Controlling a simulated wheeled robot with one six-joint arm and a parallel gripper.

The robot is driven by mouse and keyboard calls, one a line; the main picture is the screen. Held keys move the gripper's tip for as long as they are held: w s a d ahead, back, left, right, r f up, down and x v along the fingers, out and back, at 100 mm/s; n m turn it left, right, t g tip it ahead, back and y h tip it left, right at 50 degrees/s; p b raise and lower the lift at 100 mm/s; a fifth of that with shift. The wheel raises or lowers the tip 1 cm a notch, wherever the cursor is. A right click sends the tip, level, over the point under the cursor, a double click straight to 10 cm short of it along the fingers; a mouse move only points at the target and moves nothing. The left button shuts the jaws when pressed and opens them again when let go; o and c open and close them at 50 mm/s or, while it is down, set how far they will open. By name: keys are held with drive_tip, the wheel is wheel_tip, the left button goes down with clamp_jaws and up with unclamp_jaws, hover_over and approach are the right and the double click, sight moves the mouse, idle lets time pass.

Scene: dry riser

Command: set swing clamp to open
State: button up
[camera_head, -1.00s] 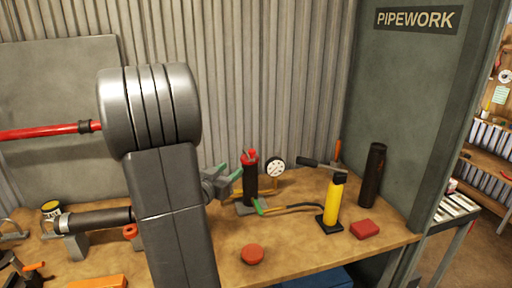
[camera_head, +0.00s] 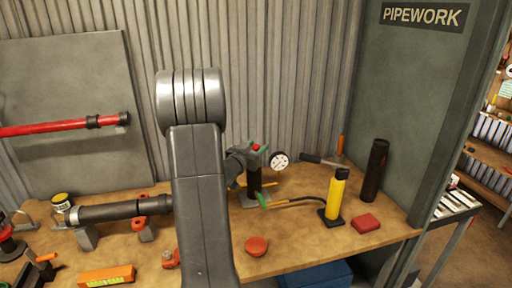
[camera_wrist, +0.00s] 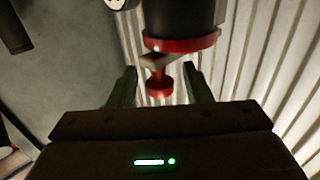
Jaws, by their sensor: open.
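A black upright cylinder with a red top (camera_head: 254,182), which I take to be the swing clamp, stands on the bench right of my arm. In the wrist view its black body (camera_wrist: 180,16) has a red collar, a short pale metal arm and a small red knob (camera_wrist: 159,84). My gripper (camera_head: 258,156) is at its top and covers most of it in the head view. In the wrist view my open gripper (camera_wrist: 161,88) has one green finger on each side of the red knob, with gaps on both sides. No contact shows. The arm's exact angle is unclear.
A pressure gauge (camera_head: 279,161) stands close behind on the right. A yellow cylinder (camera_head: 336,197), a red block (camera_head: 366,222) and a dark tube (camera_head: 374,171) are further right. A red round knob (camera_head: 257,245) lies in front. A dark pipe (camera_head: 108,211) lies left.

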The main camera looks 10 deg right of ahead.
clamp_jaws()
